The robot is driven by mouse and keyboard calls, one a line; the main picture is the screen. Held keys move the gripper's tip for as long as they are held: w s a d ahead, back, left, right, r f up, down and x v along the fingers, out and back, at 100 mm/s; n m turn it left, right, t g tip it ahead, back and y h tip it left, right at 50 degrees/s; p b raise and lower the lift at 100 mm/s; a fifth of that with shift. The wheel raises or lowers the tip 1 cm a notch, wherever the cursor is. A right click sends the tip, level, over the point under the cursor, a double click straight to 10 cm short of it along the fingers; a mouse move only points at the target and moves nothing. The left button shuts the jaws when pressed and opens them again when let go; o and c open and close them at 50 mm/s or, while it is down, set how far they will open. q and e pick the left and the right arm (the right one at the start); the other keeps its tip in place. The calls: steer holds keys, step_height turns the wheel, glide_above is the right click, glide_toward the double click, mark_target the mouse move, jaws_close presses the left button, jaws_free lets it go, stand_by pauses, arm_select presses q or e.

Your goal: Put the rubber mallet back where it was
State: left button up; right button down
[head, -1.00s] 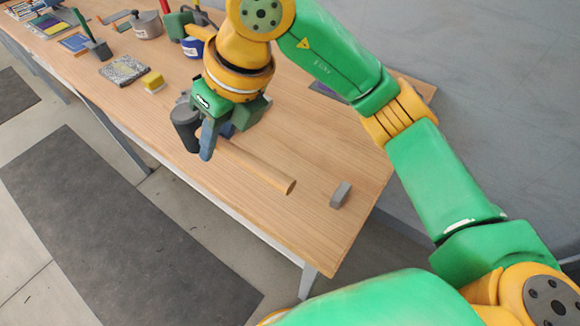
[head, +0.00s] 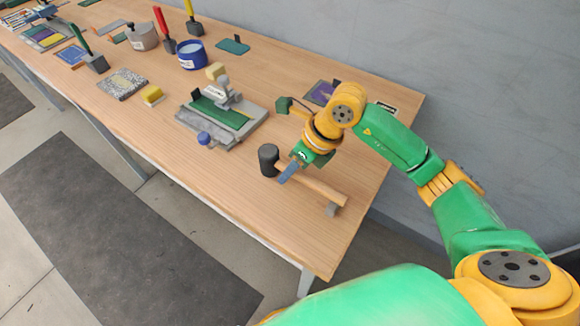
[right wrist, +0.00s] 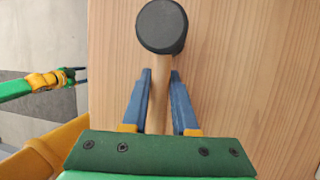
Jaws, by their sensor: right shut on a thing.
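The rubber mallet has a black head (head: 268,160) and a pale wooden handle (head: 318,186). My right gripper (head: 288,172) is shut on the handle close to the head, above the near right part of the table. In the right wrist view the handle (right wrist: 157,108) runs between the blue fingers, with the round head (right wrist: 162,27) just beyond the tips. A small grey block (head: 332,209) shows at the handle's far end; I cannot tell whether they touch. My left gripper (right wrist: 80,76) shows small at the left of the right wrist view; its opening is unclear.
A grey device with a green plate (head: 222,110) and a blue knob stands left of the mallet. A blue tub (head: 191,54), a yellow block (head: 152,94) and a speckled slab (head: 122,84) are farther left. The table (head: 240,205) is bare along its near right edge.

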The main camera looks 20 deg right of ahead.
steer(key=shift+f, duration=0.2)
steer(key=c, duration=0.7)
jaws_free()
steer(key=shift+r, duration=0.15)
steer(key=shift+r, duration=0.25)
steer(key=b+v, duration=0.1)
steer(key=v, duration=1)
steer(key=shift+s+d+r, duration=0.1)
steer(key=shift+d+r, duration=0.05)
steer(key=shift+r, duration=0.15)
